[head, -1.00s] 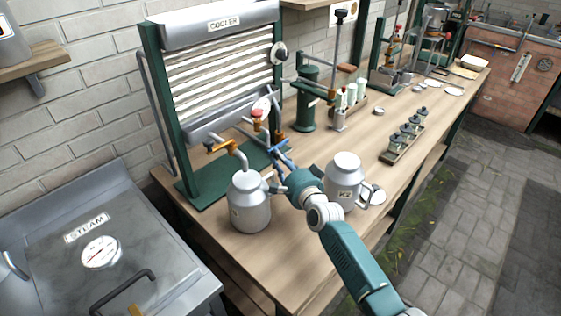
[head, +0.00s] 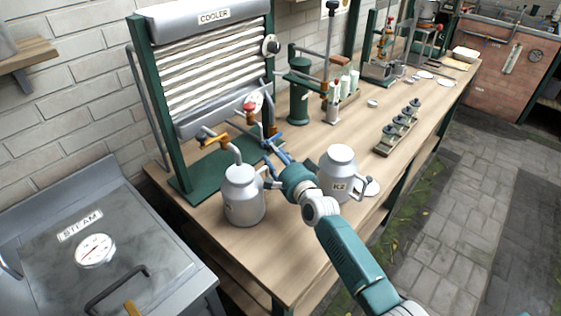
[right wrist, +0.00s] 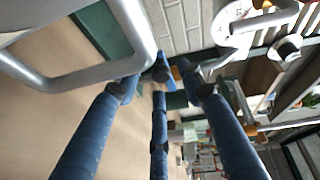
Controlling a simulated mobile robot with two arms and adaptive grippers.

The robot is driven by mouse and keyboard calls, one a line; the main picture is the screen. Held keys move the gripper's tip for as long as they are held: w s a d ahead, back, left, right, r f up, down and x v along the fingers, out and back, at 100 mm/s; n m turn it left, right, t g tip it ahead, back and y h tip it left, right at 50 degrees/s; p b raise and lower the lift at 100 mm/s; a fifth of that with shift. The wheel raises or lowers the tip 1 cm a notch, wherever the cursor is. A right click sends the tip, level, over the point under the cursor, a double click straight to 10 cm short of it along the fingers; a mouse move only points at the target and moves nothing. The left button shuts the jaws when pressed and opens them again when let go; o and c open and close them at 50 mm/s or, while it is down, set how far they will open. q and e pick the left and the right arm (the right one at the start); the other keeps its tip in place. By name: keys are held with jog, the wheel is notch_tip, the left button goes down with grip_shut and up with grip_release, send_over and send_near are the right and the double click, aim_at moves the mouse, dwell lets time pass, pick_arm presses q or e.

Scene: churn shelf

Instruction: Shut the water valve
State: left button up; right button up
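The cooler (head: 214,17) stands on the bench with brass valves and pipes along its lower edge. A blue handle (head: 272,140), apparently the water valve's, is at the lower right of the cooler, beside a brass fitting. It also shows ahead of the fingers in the right wrist view (right wrist: 162,70). My right gripper (head: 278,151) has its fingers at this handle; whether they touch it is unclear. In the right wrist view its blue fingers (right wrist: 158,85) are spread, with nothing clearly held between them. My left gripper is out of view.
A metal can (head: 243,198) stands left of my right gripper under a spout. A can marked K2 (head: 338,176) stands close on its right. A rack of small weights (head: 398,134) and a green pump (head: 299,100) are further back. The steam unit (head: 150,255) is at front left.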

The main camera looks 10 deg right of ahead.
jog(key=f+v, duration=0.1)
jog(key=v, duration=1)
jog(key=shift+s+r, duration=0.3)
jog(key=shift+r, duration=0.15)
